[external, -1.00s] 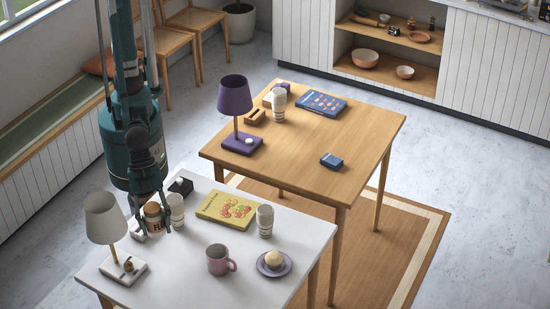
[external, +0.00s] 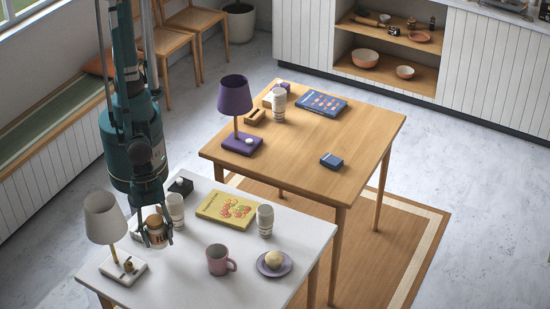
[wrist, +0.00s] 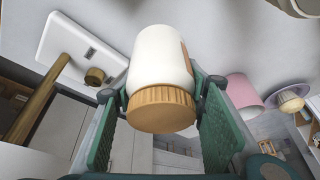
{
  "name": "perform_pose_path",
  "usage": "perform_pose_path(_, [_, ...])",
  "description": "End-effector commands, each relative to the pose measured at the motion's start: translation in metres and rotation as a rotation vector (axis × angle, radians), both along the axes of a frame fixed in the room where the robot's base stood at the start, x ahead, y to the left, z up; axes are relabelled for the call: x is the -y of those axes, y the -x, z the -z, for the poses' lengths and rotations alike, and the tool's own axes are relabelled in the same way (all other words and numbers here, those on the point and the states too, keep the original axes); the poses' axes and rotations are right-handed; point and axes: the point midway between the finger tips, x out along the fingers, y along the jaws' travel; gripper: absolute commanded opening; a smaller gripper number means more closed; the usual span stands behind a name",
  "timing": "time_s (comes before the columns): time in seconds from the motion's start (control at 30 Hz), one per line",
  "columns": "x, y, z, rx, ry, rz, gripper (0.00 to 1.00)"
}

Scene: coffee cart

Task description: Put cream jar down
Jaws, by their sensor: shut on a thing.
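The cream jar is a white jar (wrist: 160,55) with a wooden lid (wrist: 161,108). My gripper (external: 159,240) is shut on the cream jar (external: 155,226), with one finger on each side of it. In the external view it is at the left part of the white table (external: 200,270), between the white lamp and a pale cup. The wrist view looks past the lid, which faces the camera. I cannot tell whether the jar's bottom touches the tabletop.
Close by are a white lamp (external: 104,220), a pale ribbed cup (external: 176,210) and a small dark box (external: 180,186). A yellow book (external: 226,209), another cup (external: 265,220), a pink mug (external: 218,260) and a saucer (external: 285,267) stand to the right.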

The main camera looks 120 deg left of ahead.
Motion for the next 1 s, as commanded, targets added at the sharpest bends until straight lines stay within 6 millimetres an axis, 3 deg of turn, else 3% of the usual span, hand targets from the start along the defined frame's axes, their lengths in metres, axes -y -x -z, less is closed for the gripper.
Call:
perform_pose_path(0.53, [0.0,0.0,0.01,0.0,0.0,0.0,0.17])
perform_pose_path(1.0, [0.0,0.0,0.045,0.0,0.0,0.0,0.17])
